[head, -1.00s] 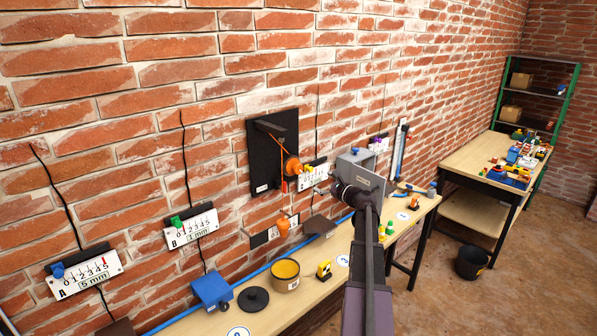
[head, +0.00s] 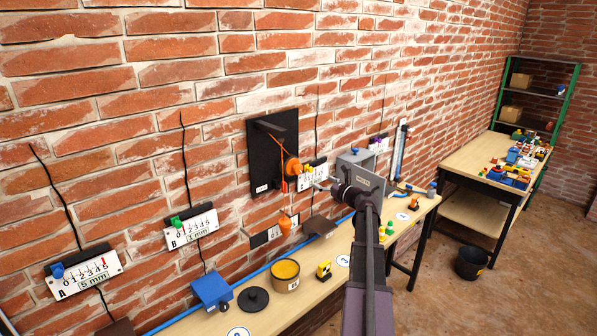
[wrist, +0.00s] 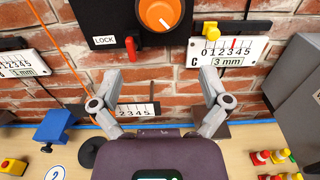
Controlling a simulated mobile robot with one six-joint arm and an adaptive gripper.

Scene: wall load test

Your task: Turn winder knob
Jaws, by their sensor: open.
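The winder knob is a round orange knob (wrist: 160,12) with a white mark, on a black wall panel (wrist: 98,22) at the top of the wrist view. In the head view the orange knob (head: 293,167) sits at the panel's lower right. A red lever (wrist: 131,48) beside a LOCK label is just below and left of the knob in the wrist view. My gripper (wrist: 156,76) is open and empty, its two fingers spread below the knob and apart from it. In the head view my gripper is small, right of the knob and partly hidden by its own arm.
Scale C (wrist: 228,52) with a yellow slider is right of the knob. A grey box (wrist: 300,95) stands further right. An orange weight (head: 285,224) hangs below the panel. The bench (head: 318,287) below holds a yellow-filled pot (head: 285,272), a black lid and small coloured items.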

